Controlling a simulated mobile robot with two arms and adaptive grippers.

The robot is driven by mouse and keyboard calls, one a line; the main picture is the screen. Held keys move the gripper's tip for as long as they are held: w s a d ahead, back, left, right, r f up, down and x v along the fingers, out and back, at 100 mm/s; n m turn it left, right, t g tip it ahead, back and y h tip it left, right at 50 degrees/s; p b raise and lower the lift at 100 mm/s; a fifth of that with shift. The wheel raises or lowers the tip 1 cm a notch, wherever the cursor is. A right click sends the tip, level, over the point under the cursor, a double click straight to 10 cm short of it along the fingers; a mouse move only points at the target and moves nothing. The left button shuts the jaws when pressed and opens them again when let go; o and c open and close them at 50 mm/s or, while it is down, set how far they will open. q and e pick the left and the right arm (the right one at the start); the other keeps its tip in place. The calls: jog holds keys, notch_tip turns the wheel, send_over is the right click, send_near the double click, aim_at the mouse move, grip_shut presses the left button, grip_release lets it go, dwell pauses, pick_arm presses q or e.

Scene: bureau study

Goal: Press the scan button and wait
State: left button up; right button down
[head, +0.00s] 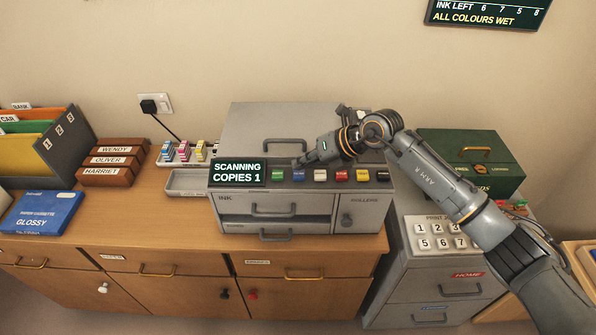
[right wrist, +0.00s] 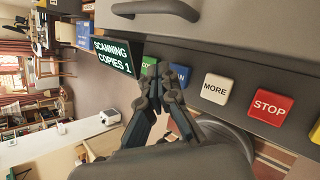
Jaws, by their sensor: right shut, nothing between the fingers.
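The grey machine (head: 290,215) stands on the wooden desk, with a row of coloured buttons along its front edge. Its screen (head: 238,173) reads SCANNING, COPIES 1. The blue scan button (head: 298,176) is just right of the green one; in the right wrist view its label (right wrist: 183,72) is partly hidden by my finger. My right gripper (head: 300,162) is shut and empty, its tips right at the scan button. I cannot tell whether they touch it. In the right wrist view the closed fingertips (right wrist: 165,76) lie between the green and blue buttons. My left gripper is not in view.
White MORE (right wrist: 215,88) and red STOP (right wrist: 269,103) buttons sit close beside, with a yellow one further along. Ink cartridges (head: 184,152) stand left of the machine. A green box (head: 470,155) and a number keypad (head: 438,236) are on the right.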

aim_at(302, 175)
notch_tip(302, 175, up, 6)
jog(key=p, duration=0.3)
jog(key=shift+p, duration=0.35)
dwell(0.6)
